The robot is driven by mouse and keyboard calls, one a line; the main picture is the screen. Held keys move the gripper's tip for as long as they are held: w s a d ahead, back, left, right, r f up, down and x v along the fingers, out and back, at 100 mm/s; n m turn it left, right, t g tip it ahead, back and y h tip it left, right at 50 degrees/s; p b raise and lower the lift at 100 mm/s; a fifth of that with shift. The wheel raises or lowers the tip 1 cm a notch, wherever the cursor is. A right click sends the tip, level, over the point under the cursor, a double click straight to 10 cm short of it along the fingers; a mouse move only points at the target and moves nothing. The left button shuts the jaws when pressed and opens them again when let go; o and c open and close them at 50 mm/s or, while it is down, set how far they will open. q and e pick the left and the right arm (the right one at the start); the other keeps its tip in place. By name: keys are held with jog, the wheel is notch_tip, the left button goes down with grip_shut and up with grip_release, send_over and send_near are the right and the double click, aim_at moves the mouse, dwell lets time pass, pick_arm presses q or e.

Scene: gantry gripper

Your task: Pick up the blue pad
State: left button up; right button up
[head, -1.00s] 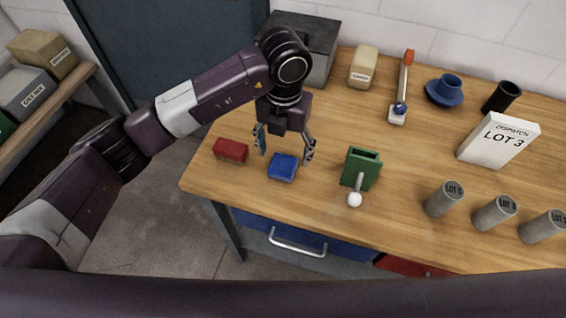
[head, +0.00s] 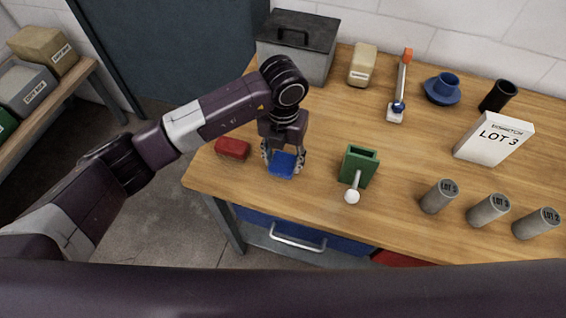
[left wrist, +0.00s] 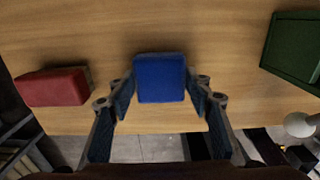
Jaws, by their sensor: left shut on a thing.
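The blue pad (head: 281,165) lies on the wooden table near its front left edge. It also shows in the middle of the left wrist view (left wrist: 160,78). My left gripper (head: 283,161) is down at the table, shut on the blue pad, with one finger against each side. In the left wrist view the gripper's fingers (left wrist: 160,92) flank the pad left and right. The pad still appears to be at table level. My right gripper is not in view.
A red pad (head: 232,148) lies just left of the gripper. A green holder (head: 358,166) with a white-knobbed lever stands to the right. Grey cylinders (head: 488,210), a LOT 3 sign (head: 494,138) and a grey box (head: 298,48) stand farther off. The table's front edge is close.

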aim_at(283, 162)
pick_arm(q)
jog(key=shift+r, duration=0.1)
jog(key=shift+r, duration=0.55)
notch_tip(283, 162, up, 19)
jog(key=b, duration=0.4)
jog(key=shift+f, duration=0.15)
